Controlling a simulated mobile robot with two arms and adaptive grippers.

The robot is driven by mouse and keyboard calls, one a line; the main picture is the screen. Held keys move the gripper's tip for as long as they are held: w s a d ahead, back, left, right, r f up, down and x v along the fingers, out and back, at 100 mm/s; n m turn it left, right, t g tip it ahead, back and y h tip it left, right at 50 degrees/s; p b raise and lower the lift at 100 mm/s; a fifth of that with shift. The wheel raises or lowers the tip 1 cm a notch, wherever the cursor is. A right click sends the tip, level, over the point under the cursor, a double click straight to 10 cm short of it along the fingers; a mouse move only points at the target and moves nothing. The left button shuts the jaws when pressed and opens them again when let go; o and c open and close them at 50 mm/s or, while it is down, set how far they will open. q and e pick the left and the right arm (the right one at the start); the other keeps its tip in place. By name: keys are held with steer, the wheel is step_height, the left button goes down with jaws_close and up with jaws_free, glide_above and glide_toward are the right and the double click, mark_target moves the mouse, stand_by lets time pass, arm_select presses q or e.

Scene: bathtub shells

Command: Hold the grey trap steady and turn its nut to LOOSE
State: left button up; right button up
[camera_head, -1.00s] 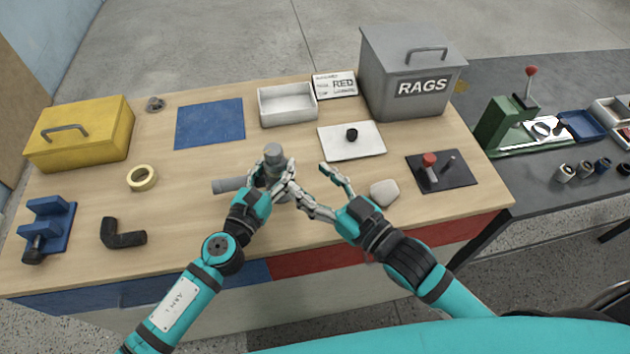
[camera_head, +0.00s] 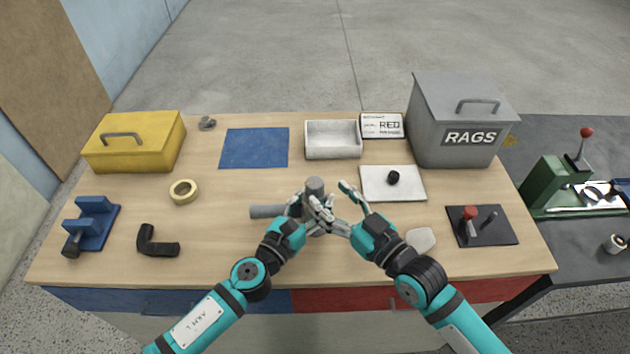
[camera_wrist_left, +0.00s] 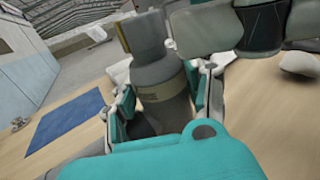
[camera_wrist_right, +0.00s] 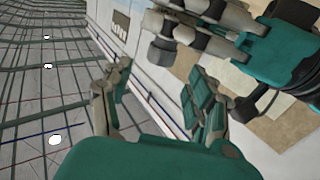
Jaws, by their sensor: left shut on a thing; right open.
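The grey trap (camera_head: 315,186) stands near the front middle of the table, with a round upright top and a pipe lying out to the left. My left gripper (camera_head: 303,207) is shut on its body; the left wrist view shows the trap (camera_wrist_left: 160,75) between the fingers. A band circles the trap there, but I cannot tell whether it is the nut. No LOOSE mark is readable. My right gripper (camera_head: 336,202) is open just right of the trap, one finger close in front of it. Contact is unclear. In the right wrist view its fingers (camera_wrist_right: 158,95) are spread with nothing between them.
A pale rounded block (camera_head: 421,239) lies close to my right gripper. A white plate (camera_head: 410,190) with a black knob and a white tray (camera_head: 333,153) lie behind. A dark plate (camera_head: 500,237) with a red-topped lever is at right.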

mark_target(320, 188)
steer(key=x, duration=0.6)
steer(key=shift+c, duration=0.4)
steer(key=c, duration=1.1)
steer(key=shift+s, duration=0.1)
jaws_close()
